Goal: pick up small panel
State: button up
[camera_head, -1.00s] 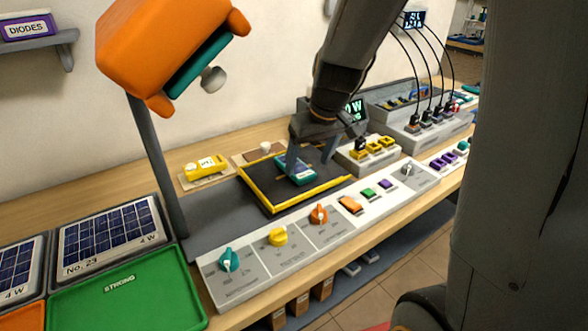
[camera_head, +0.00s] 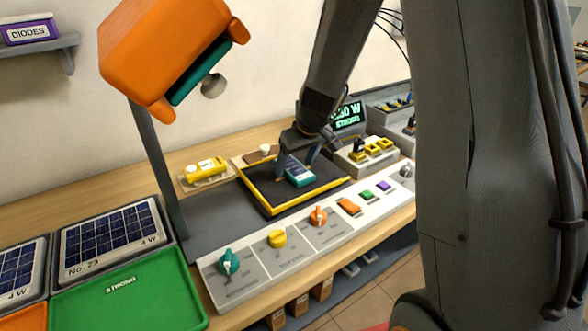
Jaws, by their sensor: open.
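The small panel (camera_head: 300,176) is a teal-edged piece lying on a black mat with a yellow rim (camera_head: 271,208). My gripper (camera_head: 297,172) reaches down over the panel from above, its fingers pointing at the mat. The fingers are apart, with the panel low between or just beside them; I cannot tell whether either finger touches it. Part of the panel's far side is hidden by the gripper.
A control strip with knobs and buttons (camera_head: 245,285) runs along the bench front. A grey box with yellow clips (camera_head: 350,165) stands right of the mat. An orange lamp-like head (camera_head: 165,55) hangs on a post at left. A green tray (camera_head: 130,300) and solar panels (camera_head: 110,240) lie at lower left.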

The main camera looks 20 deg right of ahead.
jog(key=shift+f, duration=0.1)
jog(key=c, duration=1.4)
